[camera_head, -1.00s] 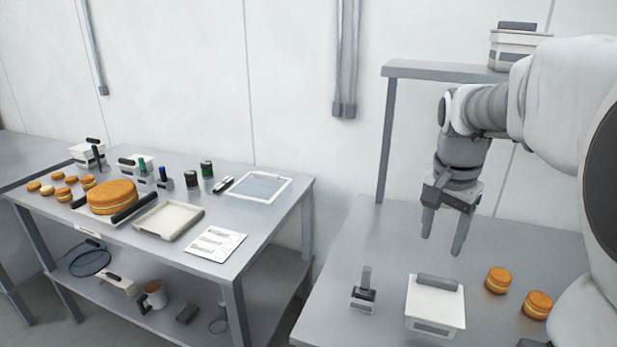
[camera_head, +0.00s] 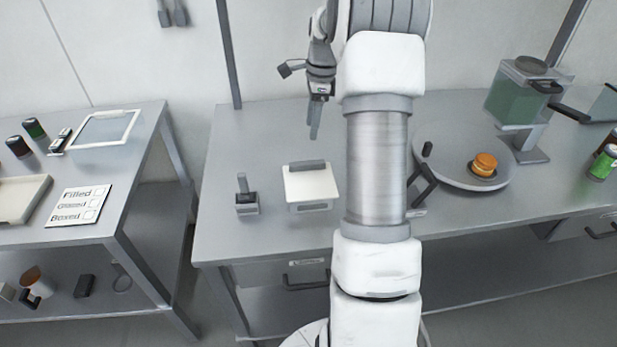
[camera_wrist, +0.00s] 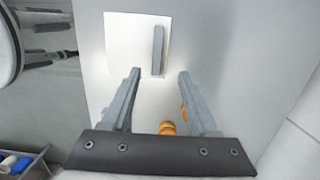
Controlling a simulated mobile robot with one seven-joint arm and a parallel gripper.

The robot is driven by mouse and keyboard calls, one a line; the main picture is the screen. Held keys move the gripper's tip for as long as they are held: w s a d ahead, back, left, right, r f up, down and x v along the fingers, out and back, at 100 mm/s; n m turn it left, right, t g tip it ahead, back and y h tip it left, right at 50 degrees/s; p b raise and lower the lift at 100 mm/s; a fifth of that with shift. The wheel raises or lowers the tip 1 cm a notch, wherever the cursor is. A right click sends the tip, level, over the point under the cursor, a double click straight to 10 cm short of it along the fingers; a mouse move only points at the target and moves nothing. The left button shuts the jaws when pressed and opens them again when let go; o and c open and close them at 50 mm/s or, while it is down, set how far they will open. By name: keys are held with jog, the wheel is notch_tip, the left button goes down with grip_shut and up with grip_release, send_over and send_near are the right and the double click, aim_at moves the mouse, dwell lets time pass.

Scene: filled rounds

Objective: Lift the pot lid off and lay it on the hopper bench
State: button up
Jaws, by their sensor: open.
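A white square pot (camera_head: 311,190) with a flat lid and a dark grey bar handle (camera_head: 307,165) stands on the grey bench. In the wrist view the white lid (camera_wrist: 125,40) is seen from above, its bar handle (camera_wrist: 158,50) just beyond the fingertips. My gripper (camera_head: 316,115) is open and empty, above and behind the pot in the head view, apart from it. In the wrist view my gripper (camera_wrist: 158,76) has its two fingers spread. The same bench top (camera_head: 270,130) carries a hopper (camera_head: 517,95) with green contents at the right.
A small stand with an upright handle (camera_head: 246,200) is left of the pot. A round turntable (camera_head: 455,165) bears a filled round (camera_head: 484,163). Orange rounds (camera_wrist: 167,128) show between the fingers in the wrist view. Another bench (camera_head: 115,130) is at the left, across a gap.

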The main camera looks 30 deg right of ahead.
send_over(307, 162)
jog(key=f, duration=0.6)
jog(key=shift+d+f, duration=0.15)
jog(key=shift+d, duration=0.2)
jog(key=shift+s+a+f+p, duration=0.15)
jog(key=shift+f+p, duration=0.1)
jog(key=shift+f, duration=1.05)
jog(key=shift+w+a+f+p, duration=0.15)
jog(key=shift+f+p, duration=0.1)
jog(key=shift+f, duration=1.05)
jog(key=shift+s, duration=0.1)
grip_shut()
